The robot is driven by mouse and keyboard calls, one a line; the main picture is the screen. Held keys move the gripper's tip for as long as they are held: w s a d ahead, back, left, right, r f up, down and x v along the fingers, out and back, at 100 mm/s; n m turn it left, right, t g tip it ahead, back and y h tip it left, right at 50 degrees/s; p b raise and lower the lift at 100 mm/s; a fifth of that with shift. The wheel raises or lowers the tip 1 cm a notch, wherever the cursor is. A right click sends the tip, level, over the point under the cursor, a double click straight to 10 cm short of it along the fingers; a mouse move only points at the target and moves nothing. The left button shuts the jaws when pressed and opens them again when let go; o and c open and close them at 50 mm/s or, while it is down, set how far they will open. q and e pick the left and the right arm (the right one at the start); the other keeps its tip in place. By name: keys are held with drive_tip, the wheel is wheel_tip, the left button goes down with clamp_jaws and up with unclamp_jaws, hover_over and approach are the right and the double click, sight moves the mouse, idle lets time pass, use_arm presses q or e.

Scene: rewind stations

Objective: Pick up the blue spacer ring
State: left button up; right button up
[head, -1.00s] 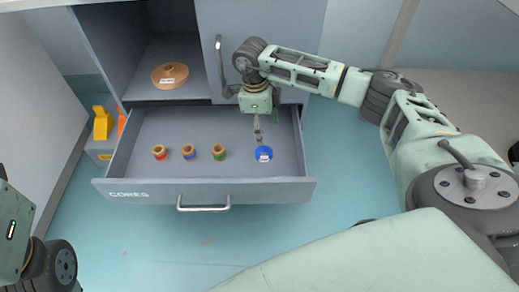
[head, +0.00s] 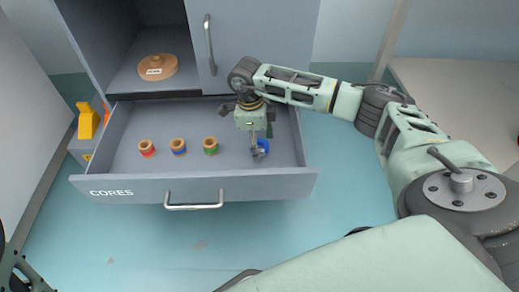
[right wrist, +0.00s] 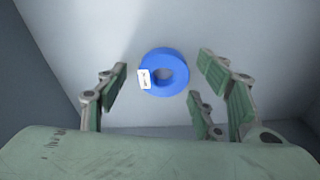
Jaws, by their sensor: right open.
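The blue spacer ring (head: 264,146) lies in the right part of the open drawer marked CORES (head: 240,187). In the right wrist view the ring (right wrist: 171,84) lies flat on the drawer floor with a small white label on its left side. My right gripper (head: 257,150) is over the drawer, pointing down, and partly covers the ring in the head view. In the right wrist view its open fingers (right wrist: 160,85) stand on either side of the ring, with nothing between them held. My left gripper is not clearly in view; only part of my left arm shows at the lower left edge.
A tan disc (head: 157,67) sits in the cabinet above. A grey bin (head: 80,148) with yellow and orange items stands left of the drawer.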

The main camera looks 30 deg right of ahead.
drive_tip(key=c, duration=1.2)
drive_tip(key=shift+r, duration=0.1)
